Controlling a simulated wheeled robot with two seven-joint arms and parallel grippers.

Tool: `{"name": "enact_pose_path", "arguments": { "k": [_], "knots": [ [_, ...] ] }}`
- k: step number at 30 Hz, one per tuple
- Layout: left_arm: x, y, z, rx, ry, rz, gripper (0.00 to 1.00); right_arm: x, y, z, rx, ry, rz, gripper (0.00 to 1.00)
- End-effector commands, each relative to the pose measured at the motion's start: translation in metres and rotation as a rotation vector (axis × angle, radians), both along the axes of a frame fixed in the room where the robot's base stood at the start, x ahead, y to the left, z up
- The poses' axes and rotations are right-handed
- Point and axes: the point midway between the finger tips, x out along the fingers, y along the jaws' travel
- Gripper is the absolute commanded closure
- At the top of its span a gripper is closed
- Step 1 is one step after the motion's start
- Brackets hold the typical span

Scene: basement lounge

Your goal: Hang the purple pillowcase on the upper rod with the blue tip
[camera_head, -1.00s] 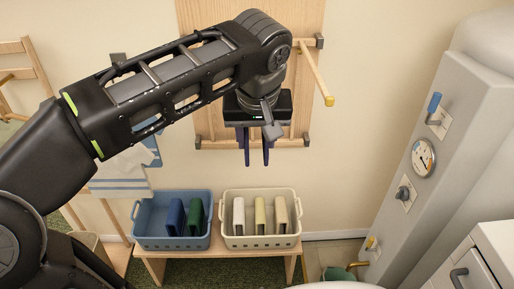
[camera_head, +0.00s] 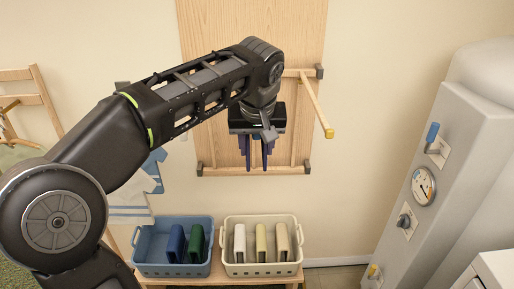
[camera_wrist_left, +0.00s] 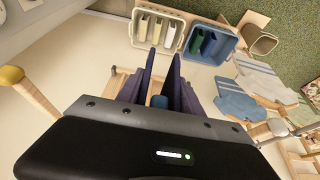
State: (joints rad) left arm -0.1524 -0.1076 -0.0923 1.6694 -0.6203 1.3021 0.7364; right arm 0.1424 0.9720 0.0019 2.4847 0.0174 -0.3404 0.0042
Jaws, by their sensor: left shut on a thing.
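My left gripper (camera_head: 257,127) is shut on the dark purple pillowcase (camera_head: 246,152), in front of the wooden wall board. The pillowcase hangs below the jaws in two narrow flaps, which also show in the left wrist view (camera_wrist_left: 180,90). In that view a blue tip (camera_wrist_left: 158,101) shows between the flaps, with pale wood close by. I cannot tell whether the cloth touches this rod. In the head view the gripper and cloth hide most of the rod. The right gripper is not in view.
A yellow-tipped rod (camera_head: 318,108) sticks out to the right of the gripper. A whitish-tipped rod (camera_wrist_left: 277,127) shows in the left wrist view. A blue basket (camera_head: 143,243) and a cream basket (camera_head: 234,269) stand on a bench below. A grey machine (camera_head: 446,180) stands at right.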

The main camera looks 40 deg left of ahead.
Motion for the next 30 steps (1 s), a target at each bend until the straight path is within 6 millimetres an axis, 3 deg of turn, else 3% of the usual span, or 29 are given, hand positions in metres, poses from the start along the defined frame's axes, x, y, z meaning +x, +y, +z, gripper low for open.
{"name": "enact_pose_path", "arguments": {
  "k": [8,13,27,28,30],
  "knots": [
    [0.019,0.014,0.002,0.0,0.0,0.0,1.0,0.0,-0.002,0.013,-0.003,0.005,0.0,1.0],
    [0.019,0.014,-0.012,0.0,-0.001,0.0,1.0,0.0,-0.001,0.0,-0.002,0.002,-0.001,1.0],
    [0.019,0.014,-0.015,0.0,-0.001,0.0,1.0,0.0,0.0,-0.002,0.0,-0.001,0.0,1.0],
    [0.019,0.014,-0.015,0.0,-0.001,0.0,0.54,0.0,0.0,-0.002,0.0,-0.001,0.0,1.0],
    [0.018,0.014,-0.015,0.0,-0.001,0.0,0.48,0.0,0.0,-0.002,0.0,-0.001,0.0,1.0]
  ]
}}
